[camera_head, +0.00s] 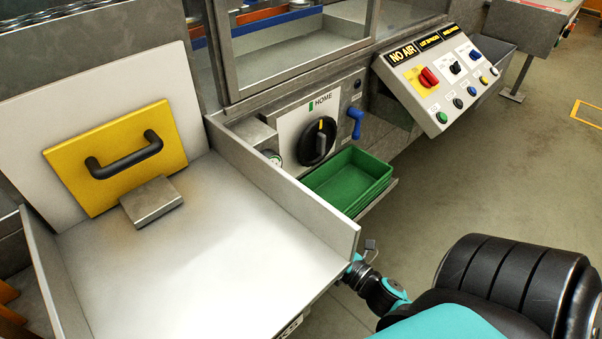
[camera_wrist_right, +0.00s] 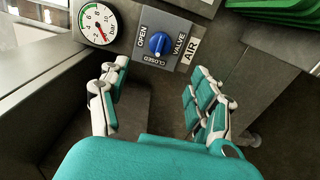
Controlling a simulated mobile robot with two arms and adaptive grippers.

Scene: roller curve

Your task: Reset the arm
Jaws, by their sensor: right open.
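My right gripper (camera_wrist_right: 158,76) is open and empty in the right wrist view. Its fingers are spread below a blue valve knob (camera_wrist_right: 158,43), apart from it. The knob sits on a grey plate lettered OPEN, CLOSED, VALVE and AIR. In the head view only a small part of my right gripper (camera_head: 369,247) shows past the metal tray's edge. A black rotary dial (camera_head: 317,142) sits on a white plate labelled HOME. A sloped control panel (camera_head: 440,85) has a red switch (camera_head: 428,77), black and blue switches and several buttons; its NO AIR sign is lit yellow. My left gripper is out of view.
A pressure gauge (camera_wrist_right: 100,22) is left of the valve knob. A green bin (camera_head: 348,182) stands below the dial. A large metal tray (camera_head: 190,270) with raised walls fills the left, with a yellow handled plate (camera_head: 115,165) behind. Open floor lies at right.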

